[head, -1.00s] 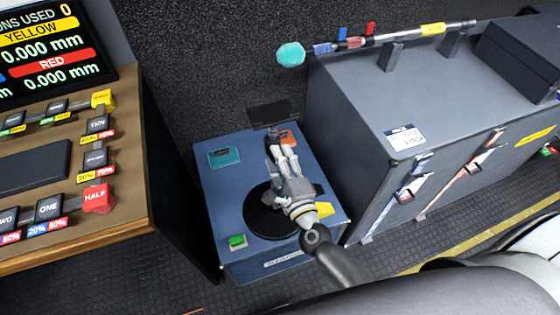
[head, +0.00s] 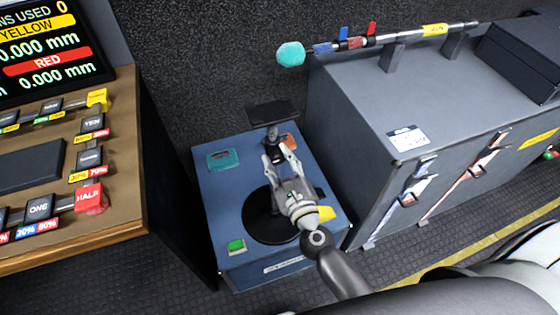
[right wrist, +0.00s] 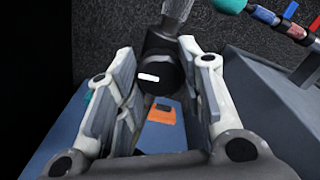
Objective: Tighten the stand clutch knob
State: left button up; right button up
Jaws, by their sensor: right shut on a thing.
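The clutch knob (right wrist: 160,76) is a dark round knob with a white mark on its face. In the right wrist view it sits between my right fingers, below a grey, textured post (right wrist: 178,12). My right gripper (head: 277,152) is shut on the knob at the upper part of the stand; its fingers partly hide it in the head view. The stand has a black round base (head: 262,222) on a blue case and a dark flat plate (head: 272,114) at its top. My left gripper is not in view.
The blue case top (head: 221,190) carries a teal label (head: 221,159), a green button (head: 236,246), an orange patch and a yellow patch. A wooden desk with labelled buttons (head: 89,197) stands left.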

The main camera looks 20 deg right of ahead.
jog(key=shift+f+m, duration=0.1)
jog(key=shift+m, duration=0.2)
jog(key=o, duration=1)
jog(key=shift+o, duration=0.2)
jog(key=s, duration=1.2)
jog(key=shift+d, duration=0.2)
